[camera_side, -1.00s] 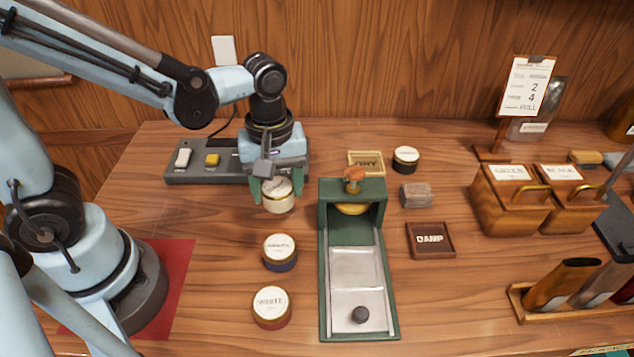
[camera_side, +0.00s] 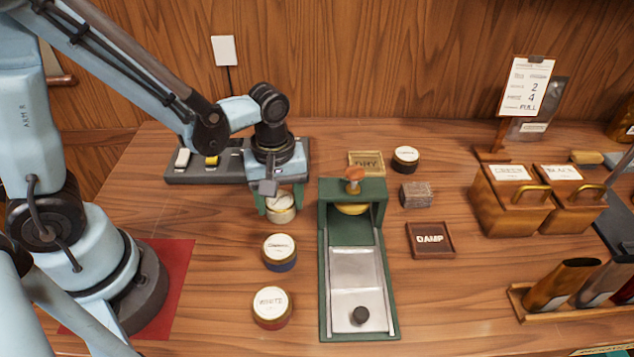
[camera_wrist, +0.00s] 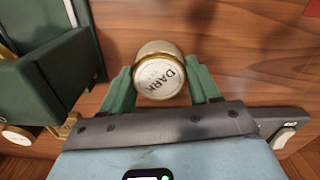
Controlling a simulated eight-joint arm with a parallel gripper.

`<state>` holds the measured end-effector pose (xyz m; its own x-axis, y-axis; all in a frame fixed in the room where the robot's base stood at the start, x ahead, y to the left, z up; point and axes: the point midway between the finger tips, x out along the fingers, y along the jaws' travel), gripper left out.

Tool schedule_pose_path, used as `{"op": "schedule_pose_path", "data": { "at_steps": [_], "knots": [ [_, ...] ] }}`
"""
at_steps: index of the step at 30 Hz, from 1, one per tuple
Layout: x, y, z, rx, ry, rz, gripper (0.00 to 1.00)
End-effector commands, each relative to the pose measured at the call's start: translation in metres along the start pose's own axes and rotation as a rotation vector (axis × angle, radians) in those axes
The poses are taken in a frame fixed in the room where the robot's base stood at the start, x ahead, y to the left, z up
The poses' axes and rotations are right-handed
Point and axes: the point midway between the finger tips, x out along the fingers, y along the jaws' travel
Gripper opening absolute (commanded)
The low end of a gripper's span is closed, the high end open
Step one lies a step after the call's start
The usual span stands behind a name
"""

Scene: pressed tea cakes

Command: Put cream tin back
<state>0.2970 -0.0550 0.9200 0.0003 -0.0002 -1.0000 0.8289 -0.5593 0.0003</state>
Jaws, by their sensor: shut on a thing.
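A cream-coloured tin (camera_side: 281,209) with a gold rim and a white lid is between the green fingers of my gripper (camera_side: 281,203). In the wrist view the lid of the tin (camera_wrist: 160,78) reads DARK. My gripper (camera_wrist: 162,88) is shut on its sides. The tin is upright, at or just above the table; I cannot tell whether its base touches. It stands left of the green press and in line behind two other tins, a blue-sided one (camera_side: 280,252) and a red-sided one (camera_side: 271,307) labelled WHITE.
The green press (camera_side: 325,260) is close on the right. A grey switch box (camera_side: 190,172) is behind left. The table left of the tins is clear.

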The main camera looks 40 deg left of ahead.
Motion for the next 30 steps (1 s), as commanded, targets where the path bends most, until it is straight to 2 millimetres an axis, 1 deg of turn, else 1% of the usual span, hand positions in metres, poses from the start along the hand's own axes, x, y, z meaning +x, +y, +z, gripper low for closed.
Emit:
{"op": "schedule_pose_path", "data": {
  "at_steps": [3, 4, 8, 9, 20, 23, 30],
  "knots": [
    [0.003, 0.000, 0.000, 0.000, 0.000, 0.000, 0.25],
    [0.003, 0.000, 0.000, 0.000, 0.000, 0.000, 0.64],
    [0.003, 0.000, 0.000, 0.000, 0.000, 0.000, 0.84],
    [0.003, 0.000, 0.000, 0.000, 0.000, 0.000, 0.87],
    [0.000, 0.000, 0.000, 0.000, 0.000, 0.000, 0.87],
    [-0.007, 0.000, 0.000, 0.000, 0.000, 0.000, 0.87],
    [-0.037, 0.000, 0.000, 0.000, 0.000, 0.000, 0.87]
  ]
}}
